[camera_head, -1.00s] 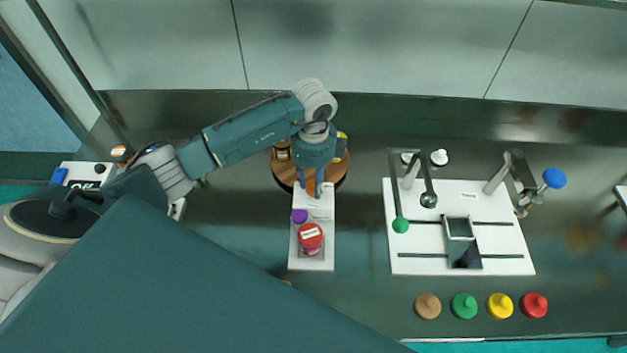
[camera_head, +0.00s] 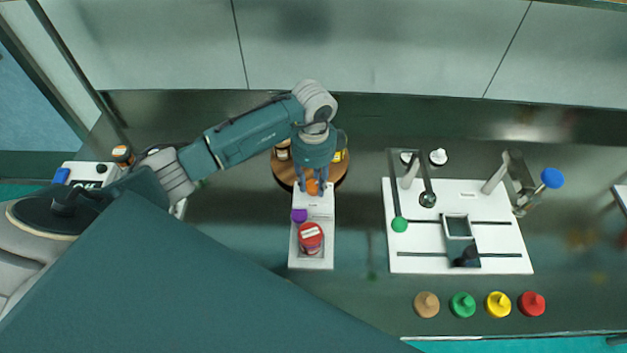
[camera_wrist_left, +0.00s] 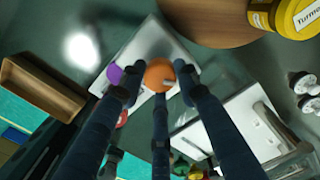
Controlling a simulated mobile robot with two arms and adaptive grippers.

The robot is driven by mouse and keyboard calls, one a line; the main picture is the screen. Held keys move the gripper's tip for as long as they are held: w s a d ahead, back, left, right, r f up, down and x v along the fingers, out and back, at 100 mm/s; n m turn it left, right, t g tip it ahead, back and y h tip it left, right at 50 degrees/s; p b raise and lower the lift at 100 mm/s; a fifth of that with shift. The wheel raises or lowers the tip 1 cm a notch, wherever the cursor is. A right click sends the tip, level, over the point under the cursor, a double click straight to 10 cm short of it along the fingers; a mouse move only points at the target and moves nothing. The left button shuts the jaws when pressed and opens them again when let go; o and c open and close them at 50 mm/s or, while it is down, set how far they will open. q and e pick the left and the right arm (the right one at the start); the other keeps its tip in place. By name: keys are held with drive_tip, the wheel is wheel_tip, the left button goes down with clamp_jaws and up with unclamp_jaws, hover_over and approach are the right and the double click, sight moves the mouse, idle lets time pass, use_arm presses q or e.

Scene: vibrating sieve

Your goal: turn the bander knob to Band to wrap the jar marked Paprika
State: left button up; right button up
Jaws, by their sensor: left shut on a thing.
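The bander (camera_head: 296,258) is a narrow white base left of the middle of the bench. An orange knob (camera_head: 312,188) sits at its far end. The knob also shows in the wrist view (camera_wrist_left: 158,76), with a small grey mark on it. My left gripper (camera_head: 311,183) points down over the knob and is shut on it, its fingers around the sides. A jar with a red lid (camera_head: 311,236) stands in the bander's near part. Its white label is too small to read. A purple piece (camera_head: 299,215) lies between knob and jar. My right gripper is not in view.
A brown turntable (camera_head: 282,178) with jars stands just behind the bander. To the right is a white sieve board (camera_head: 415,264) with green-balled (camera_head: 400,225) and blue-balled (camera_head: 552,178) levers. Several coloured lids (camera_head: 463,305) line the front edge. Bench between bander and board is clear.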

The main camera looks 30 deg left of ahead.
sight(313, 184)
use_arm(q)
drive_tip(key=shift+w+r, duration=0.1)
drive_tip(key=o, duration=1.1)
drive_tip(key=shift+o, duration=0.2)
wheel_tip(313, 184, up, 12)
